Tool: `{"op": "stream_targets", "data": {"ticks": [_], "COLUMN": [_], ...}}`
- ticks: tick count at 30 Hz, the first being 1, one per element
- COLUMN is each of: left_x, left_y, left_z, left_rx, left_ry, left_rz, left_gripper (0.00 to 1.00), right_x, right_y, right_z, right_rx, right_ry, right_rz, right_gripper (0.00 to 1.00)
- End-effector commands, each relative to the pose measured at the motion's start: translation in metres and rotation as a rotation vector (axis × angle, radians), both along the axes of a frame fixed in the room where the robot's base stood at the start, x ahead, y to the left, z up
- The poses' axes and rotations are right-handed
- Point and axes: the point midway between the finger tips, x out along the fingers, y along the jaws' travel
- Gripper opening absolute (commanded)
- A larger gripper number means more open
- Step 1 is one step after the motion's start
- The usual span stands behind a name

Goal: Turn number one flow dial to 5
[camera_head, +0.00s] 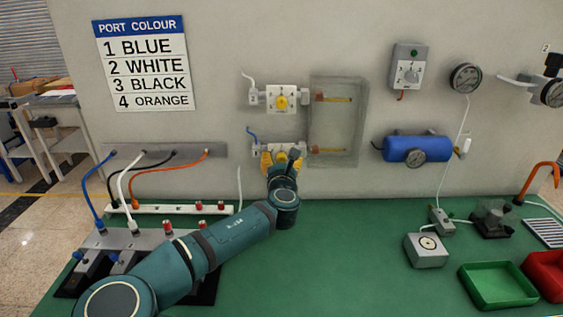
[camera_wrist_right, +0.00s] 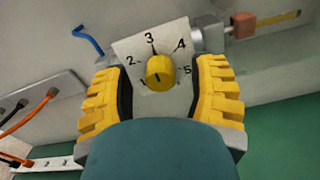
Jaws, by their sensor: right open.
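The lower flow dial (camera_head: 281,151), with a blue hose (camera_head: 252,135) at its left, is on the wall; the poster pairs blue with number 1. My right gripper (camera_head: 282,160) is in front of it and hides much of it. In the right wrist view, the yellow knob (camera_wrist_right: 160,73) sits on a white plate (camera_wrist_right: 181,33) marked 1 to 5. My right gripper (camera_wrist_right: 163,92) is open, one finger each side of the knob, with gaps showing. The knob's dark mark is small; I cannot tell its setting surely. My left gripper is not in view.
A second dial (camera_head: 281,101) with a white hose is just above. A clear flow-tube panel (camera_head: 337,121) stands close on the right. A blue tank (camera_head: 417,149) and a grey control box (camera_head: 407,69) are farther right. The green bench (camera_head: 340,260) is clear in the middle.

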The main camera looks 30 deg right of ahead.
Motion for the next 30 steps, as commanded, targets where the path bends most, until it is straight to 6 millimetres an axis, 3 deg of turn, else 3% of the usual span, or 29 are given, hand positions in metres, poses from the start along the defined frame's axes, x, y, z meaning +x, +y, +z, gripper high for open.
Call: {"op": "stream_targets", "data": {"ticks": [5, 10, 20, 30], "left_x": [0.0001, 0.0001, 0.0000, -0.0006], "left_y": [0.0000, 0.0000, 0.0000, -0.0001], "left_z": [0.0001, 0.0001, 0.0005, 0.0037], "left_rx": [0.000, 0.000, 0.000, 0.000], "left_ry": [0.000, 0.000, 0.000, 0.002], "left_rz": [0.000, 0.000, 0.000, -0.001], "left_gripper": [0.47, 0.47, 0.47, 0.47], "right_x": [-0.0002, -0.0003, -0.0004, -0.0005], "right_y": [0.0000, 0.0001, 0.0001, -0.0002], "right_z": [0.0001, 0.0001, 0.0002, 0.0005], "right_rx": [0.000, 0.000, 0.017, 0.175], "right_ry": [0.000, 0.000, -0.010, -0.106], "right_rz": [0.000, 0.000, 0.000, 0.000], "right_gripper": [0.60, 0.01, 0.00, 0.00]}}
